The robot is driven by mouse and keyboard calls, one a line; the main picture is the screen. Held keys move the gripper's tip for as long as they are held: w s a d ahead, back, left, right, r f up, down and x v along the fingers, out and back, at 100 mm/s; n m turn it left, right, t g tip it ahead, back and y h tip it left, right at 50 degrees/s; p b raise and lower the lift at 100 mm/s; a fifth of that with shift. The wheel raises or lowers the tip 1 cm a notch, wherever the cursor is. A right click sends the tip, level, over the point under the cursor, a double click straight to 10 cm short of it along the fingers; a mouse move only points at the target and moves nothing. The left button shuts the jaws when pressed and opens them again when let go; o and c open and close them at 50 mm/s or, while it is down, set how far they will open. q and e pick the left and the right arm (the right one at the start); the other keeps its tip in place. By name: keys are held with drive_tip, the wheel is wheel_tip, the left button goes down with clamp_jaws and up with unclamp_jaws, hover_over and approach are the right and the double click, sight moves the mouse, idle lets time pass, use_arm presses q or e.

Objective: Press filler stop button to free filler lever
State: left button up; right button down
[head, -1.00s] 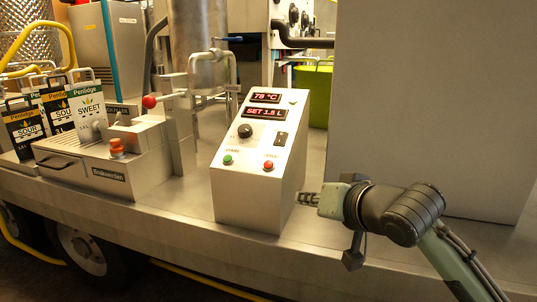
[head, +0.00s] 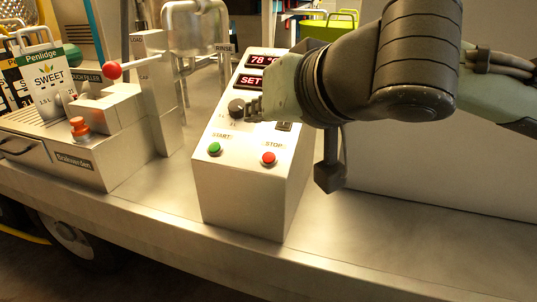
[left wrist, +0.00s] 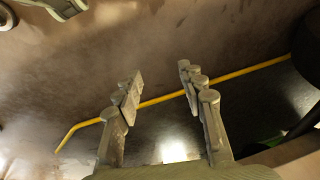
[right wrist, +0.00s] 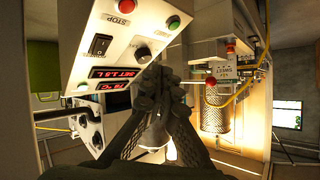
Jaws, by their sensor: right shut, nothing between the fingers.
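The filler (head: 55,160) stands at the left in the head view. An orange-red mushroom button (head: 79,127) sits on its front part. Behind it is a lever with a red ball knob (head: 114,70). My right gripper (head: 250,110) is shut and empty over the face of the control box (head: 245,190), beside its black knob (head: 236,108). The box's green START button (head: 214,149) and red STOP button (head: 268,158) are uncovered. The right gripper also shows in the right wrist view (right wrist: 158,76). My left gripper (left wrist: 160,88) is open and empty above the floor.
Pouches marked SWEET (head: 48,85) and others stand on the filler's left side. A steel tank (head: 195,28) with pipes stands behind. My right arm hides part of the displays and a switch. The trailer deck (head: 165,195) between filler and control box is clear.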

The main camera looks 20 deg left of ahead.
sight(269, 158)
use_arm(q)
wheel_tip(269, 158, up, 13)
drive_tip(key=t+b, duration=0.1)
drive_tip(key=b, duration=0.4)
drive_tip(key=shift+d+f+t+b, duration=0.2)
drive_tip(key=shift+d+t+b, duration=0.1)
use_arm(e)
drive_tip(key=shift+w+f, duration=0.7)
drive_tip(key=shift+f, duration=0.6)
drive_tip(key=shift+w+f, duration=0.7)
drive_tip(key=shift+f, duration=0.55)
drive_tip(key=shift+w+f, duration=0.7)
drive_tip(key=shift+f, duration=0.6)
use_arm(q)
drive_tip(key=shift+f, duration=0.1)
use_arm(e)
drive_tip(key=shift+w+f, duration=0.25)
drive_tip(key=shift+f, duration=0.15)
use_arm(q)
drive_tip(key=shift+f, duration=0.1)
use_arm(e)
drive_tip(key=shift+w+f, duration=0.15)
drive_tip(key=shift+f, duration=0.2)
drive_tip(key=shift+r, duration=0.1)
use_arm(q)
drive_tip(key=shift+r+p, duration=0.55)
drive_tip(key=shift+r, duration=0.15)
use_arm(e)
drive_tip(key=shift+s+r, duration=0.4)
drive_tip(key=shift+r, duration=0.25)
